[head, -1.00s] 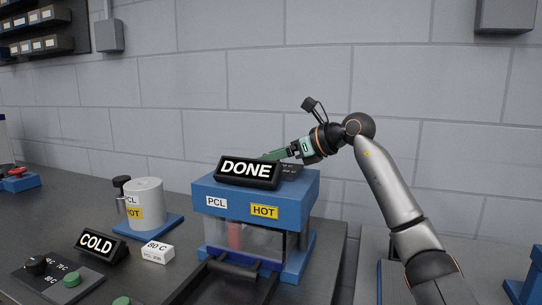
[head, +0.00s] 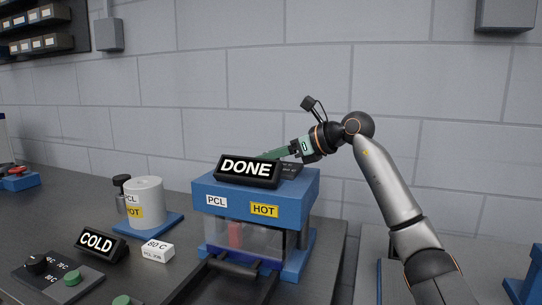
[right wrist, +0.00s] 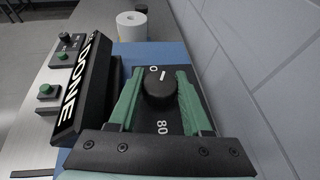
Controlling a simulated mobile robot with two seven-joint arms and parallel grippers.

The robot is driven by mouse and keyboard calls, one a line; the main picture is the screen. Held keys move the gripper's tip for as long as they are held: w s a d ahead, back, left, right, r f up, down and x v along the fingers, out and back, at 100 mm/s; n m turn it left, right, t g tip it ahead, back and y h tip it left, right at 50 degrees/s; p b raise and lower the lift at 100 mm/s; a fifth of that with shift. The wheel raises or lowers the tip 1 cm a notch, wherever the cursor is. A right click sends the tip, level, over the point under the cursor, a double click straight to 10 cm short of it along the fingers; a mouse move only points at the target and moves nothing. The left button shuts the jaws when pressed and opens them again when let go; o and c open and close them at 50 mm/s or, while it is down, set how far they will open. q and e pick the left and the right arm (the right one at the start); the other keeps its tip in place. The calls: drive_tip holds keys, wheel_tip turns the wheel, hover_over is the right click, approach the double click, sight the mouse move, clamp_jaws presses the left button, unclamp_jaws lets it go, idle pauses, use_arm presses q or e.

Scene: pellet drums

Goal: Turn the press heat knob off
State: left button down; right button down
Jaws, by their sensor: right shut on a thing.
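The press (head: 255,190) is a blue-topped machine with PCL and HOT labels and a sign reading DONE (head: 248,171). The press heat knob (right wrist: 159,90) is a round black knob on a dark plate marked 0 and 80, behind that sign. Its white pointer line lies close to the 0 mark. My right gripper (right wrist: 159,88) has its green fingers shut on the knob, one on each side. In the head view my right gripper (head: 276,154) reaches over the press top from the right, and the sign hides the knob. My left gripper is not in view.
A grey wall runs close behind the press.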

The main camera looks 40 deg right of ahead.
drive_tip(key=shift+r+n+g+y+p, duration=0.15)
drive_tip(key=shift+n+g+y+p, duration=0.2)
drive_tip(key=shift+n+y+p, duration=0.7)
drive_tip(key=shift+r+n+g+y+p, duration=0.15)
drive_tip(key=shift+g+y+p, duration=0.25)
drive_tip(key=shift+p, duration=1.25)
drive_tip(key=shift+n+g+y+p, duration=0.25)
drive_tip(key=shift+n+y+p, duration=0.3)
drive_tip(key=shift+p, duration=0.6)
drive_tip(key=shift+n+p, duration=0.25)
drive_tip(key=shift+p, duration=0.25)
drive_tip(key=shift+f+g+y, duration=0.15)
drive_tip(key=shift+g+y, duration=0.15)
drive_tip(key=shift+f+n+p, duration=0.15)
drive_tip(key=shift+n+p, duration=0.15)
drive_tip(key=shift+p, duration=0.1)
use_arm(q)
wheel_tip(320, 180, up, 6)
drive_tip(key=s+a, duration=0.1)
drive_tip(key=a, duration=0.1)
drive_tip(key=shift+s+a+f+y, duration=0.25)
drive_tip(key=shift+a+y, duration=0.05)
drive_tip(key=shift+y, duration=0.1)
use_arm(e)
drive_tip(key=c, duration=0.6)
unclamp_jaws()
drive_tip(key=shift+o, duration=1.3)
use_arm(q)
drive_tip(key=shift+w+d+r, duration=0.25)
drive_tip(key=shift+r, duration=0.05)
